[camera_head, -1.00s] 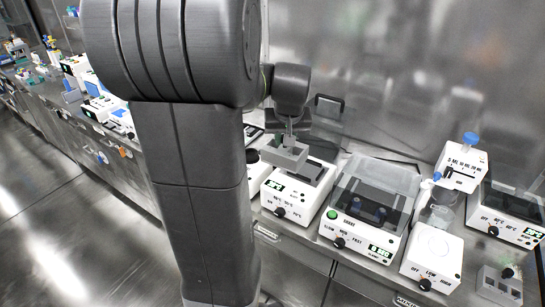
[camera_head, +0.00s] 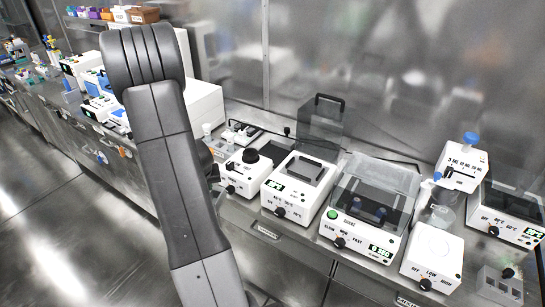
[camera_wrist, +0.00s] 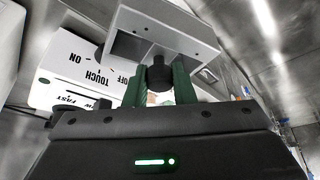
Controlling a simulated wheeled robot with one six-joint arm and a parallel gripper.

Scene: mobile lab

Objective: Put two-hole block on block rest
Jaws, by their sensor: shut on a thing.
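The two-hole block is a light grey block (camera_wrist: 166,33) in the wrist view, with a wide opening in the side facing the camera. My gripper (camera_wrist: 159,82) has green fingers and is shut on it; the block lies across the far end of the fingers. A dark round part shows between the fingers; I cannot tell what it belongs to. In the head view the block and gripper are hidden behind my arm. I cannot make out the block rest for certain in either view.
A white mixer (camera_head: 243,172) with a black top stands close to my arm; a white panel (camera_wrist: 72,68) marked TOUCH, OFF and ON shows in the wrist view. To its right are a white heater (camera_head: 300,185) with its clear lid (camera_head: 321,118) raised, and a lidded shaker (camera_head: 370,205).

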